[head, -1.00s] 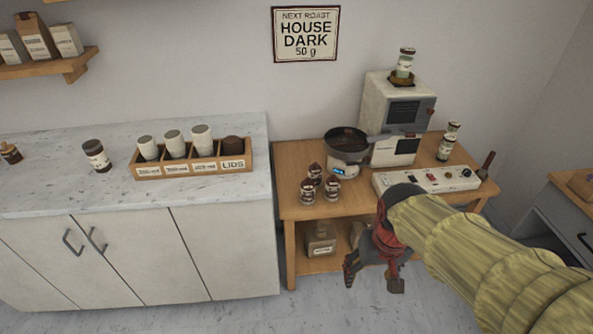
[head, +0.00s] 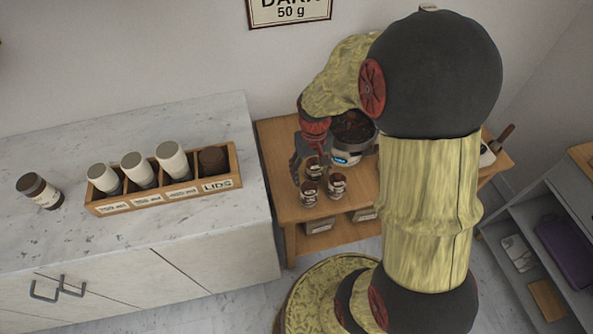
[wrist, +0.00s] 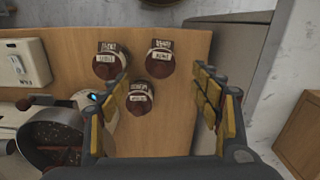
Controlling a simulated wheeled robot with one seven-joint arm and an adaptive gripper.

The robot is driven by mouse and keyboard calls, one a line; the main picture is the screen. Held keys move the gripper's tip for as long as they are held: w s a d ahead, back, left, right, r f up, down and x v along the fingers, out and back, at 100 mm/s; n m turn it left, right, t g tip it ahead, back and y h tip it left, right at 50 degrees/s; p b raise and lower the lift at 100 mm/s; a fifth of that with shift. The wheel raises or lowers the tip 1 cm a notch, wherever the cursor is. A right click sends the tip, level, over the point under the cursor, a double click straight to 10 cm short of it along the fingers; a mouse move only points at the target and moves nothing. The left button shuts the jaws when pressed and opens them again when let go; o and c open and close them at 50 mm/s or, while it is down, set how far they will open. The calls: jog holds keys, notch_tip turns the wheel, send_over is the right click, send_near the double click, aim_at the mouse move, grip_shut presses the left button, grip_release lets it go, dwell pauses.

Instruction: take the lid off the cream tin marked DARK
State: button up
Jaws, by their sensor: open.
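Three cream tins stand in the wooden rack on the counter in the head view: left tin (head: 103,178), middle tin (head: 138,169) and right tin (head: 172,160). The rack's labels are too small to read, so I cannot tell which tin is marked DARK. Three small dark-topped jars stand on the wooden table in the wrist view: a left jar (wrist: 110,67), a right jar (wrist: 160,64) and a nearer jar (wrist: 140,97). Their tags are not clearly legible. My gripper (wrist: 160,85) is open and empty above the table, with the nearer jar showing between its fingers.
The rack's end compartment, marked LIDS (head: 217,185), holds a dark lid (head: 212,158). A brown-capped jar (head: 40,192) stands left on the counter. A pan of beans (wrist: 50,140) sits left of my gripper in the wrist view.

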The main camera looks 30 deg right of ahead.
aim_at(309, 182)
jog(key=shift+w+d+f, duration=0.1)
jog(key=shift+w+f, duration=0.05)
jog(key=shift+w, duration=0.35)
jog(key=shift+s+f+b, duration=0.25)
jog(key=shift+f+b, duration=0.1)
jog(key=shift+f, duration=0.45)
jog(key=shift+w+f, duration=0.2)
jog(key=shift+f, duration=0.4)
notch_tip(309, 182, down, 5)
jog(key=shift+r+b, duration=0.15)
jog(key=shift+b, duration=1.1)
jog(key=shift+c, duration=1)
jog(key=c, duration=0.9)
